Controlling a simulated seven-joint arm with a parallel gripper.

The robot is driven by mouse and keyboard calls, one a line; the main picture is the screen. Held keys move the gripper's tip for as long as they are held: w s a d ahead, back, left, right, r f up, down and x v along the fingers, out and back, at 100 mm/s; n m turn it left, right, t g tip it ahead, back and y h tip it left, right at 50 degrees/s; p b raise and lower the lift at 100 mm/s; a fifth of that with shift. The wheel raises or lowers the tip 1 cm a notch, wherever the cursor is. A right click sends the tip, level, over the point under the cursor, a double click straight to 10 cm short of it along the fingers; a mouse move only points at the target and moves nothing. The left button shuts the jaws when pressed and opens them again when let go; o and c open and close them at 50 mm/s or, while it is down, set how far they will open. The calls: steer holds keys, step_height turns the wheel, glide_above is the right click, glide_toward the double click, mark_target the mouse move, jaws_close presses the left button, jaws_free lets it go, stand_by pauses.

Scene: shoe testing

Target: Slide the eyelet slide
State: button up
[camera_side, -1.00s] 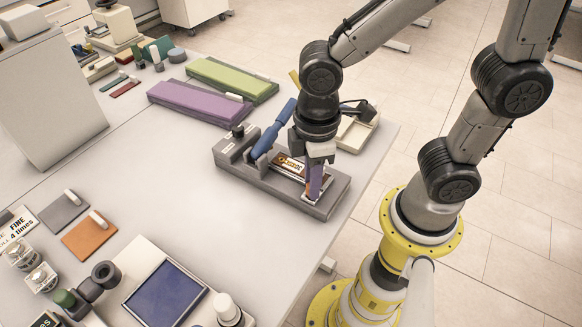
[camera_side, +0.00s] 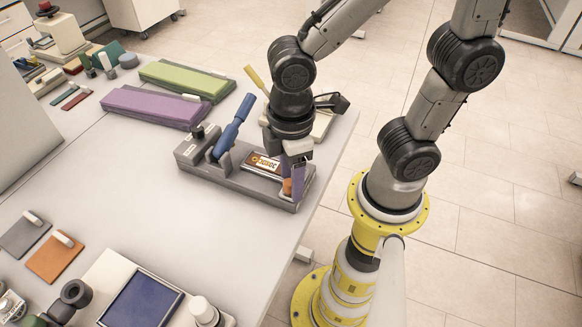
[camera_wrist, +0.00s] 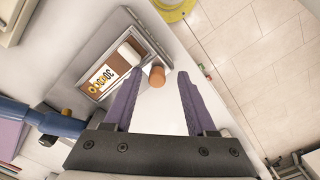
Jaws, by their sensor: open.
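The eyelet slide fixture is a long grey base (camera_side: 240,183) near the table's right edge, with a blue lever (camera_side: 232,128) at its left part. An orange-brown label panel (camera_side: 262,163) lies on its top, and it also shows in the wrist view (camera_wrist: 103,78) beside a white block (camera_wrist: 129,52). A short orange cylinder (camera_wrist: 157,76) stands near the fixture's right end; it also shows in the side view (camera_side: 287,187). My gripper (camera_wrist: 161,84) is open, with purple fingers. The cylinder appears near the gap between the fingertips, closer to the left one. Contact cannot be told.
A purple case (camera_side: 150,106) and a green case (camera_side: 186,79) lie behind the fixture. A cream tray (camera_side: 322,124) with a yellow handle sits behind my gripper. A blue-screened device (camera_side: 140,296) and flat orange (camera_side: 54,258) and grey plates are at front left. The table between is clear.

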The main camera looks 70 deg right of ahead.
step_height(320, 180, up, 14)
stand_by(0.5)
steer(key=shift+f, duration=0.1)
steer(key=d+f+m+t, duration=0.3)
steer(key=d+m+t, duration=0.2)
steer(key=d+m, duration=0.4)
steer(key=s+d, duration=0.1)
steer(key=d, duration=0.1)
steer(key=shift+d+t, duration=0.3)
steer(key=shift+d, duration=0.05)
